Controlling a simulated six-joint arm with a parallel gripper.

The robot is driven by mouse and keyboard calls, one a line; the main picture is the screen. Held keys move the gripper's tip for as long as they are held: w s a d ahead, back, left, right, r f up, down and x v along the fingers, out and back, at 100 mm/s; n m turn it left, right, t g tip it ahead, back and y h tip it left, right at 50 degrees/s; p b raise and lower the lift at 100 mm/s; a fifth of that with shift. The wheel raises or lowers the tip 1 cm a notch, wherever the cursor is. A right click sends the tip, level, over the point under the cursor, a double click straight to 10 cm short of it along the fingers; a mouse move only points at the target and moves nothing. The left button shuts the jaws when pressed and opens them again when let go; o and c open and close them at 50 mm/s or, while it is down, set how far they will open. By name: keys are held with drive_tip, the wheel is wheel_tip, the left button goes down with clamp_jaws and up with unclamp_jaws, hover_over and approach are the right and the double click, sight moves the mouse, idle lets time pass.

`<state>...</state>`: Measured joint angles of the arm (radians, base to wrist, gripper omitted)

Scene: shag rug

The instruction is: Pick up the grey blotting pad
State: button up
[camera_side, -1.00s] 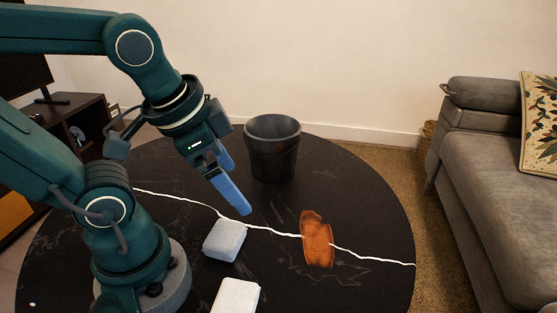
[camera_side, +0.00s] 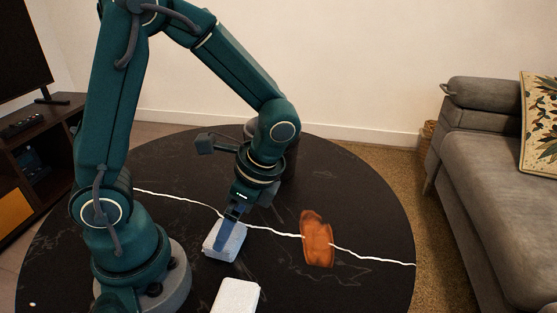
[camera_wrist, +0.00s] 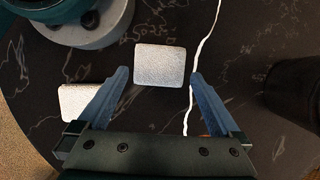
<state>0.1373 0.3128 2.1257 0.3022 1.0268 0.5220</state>
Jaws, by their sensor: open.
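Two pale pads lie on the dark round table (camera_side: 370,200). The light grey pad (camera_side: 235,245) is under my gripper (camera_side: 229,232); the whiter pad (camera_side: 236,297) lies nearer the front edge of the side view. In the wrist view the grey pad (camera_wrist: 160,64) shows between and just beyond the fingertips of my gripper (camera_wrist: 159,74), with the whiter pad (camera_wrist: 80,102) at the left, partly behind the left finger. My gripper is open, pointing down, its blue fingers overlapping the grey pad in the side view. I cannot tell whether they touch it.
An orange-brown object (camera_side: 317,240) lies to the right on the table. A dark bin (camera_side: 291,162) stands behind my arm, mostly hidden; it also shows in the wrist view (camera_wrist: 292,85). A white wavy line (camera_side: 370,258) crosses the table.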

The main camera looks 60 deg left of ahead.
drive_tip(key=shift+x, duration=1.95)
drive_tip(key=c, duration=1)
drive_tip(key=shift+r, duration=0.15)
drive_tip(key=shift+r, duration=0.55)
wheel_tip(320, 180, up, 3)
drive_tip(key=shift+f, duration=0.1)
drive_tip(key=s+a+r, duration=0.6)
drive_tip(key=a, duration=0.4)
drive_tip(key=shift+s+r, duration=0.2)
drive_tip(key=shift+r, duration=0.2)
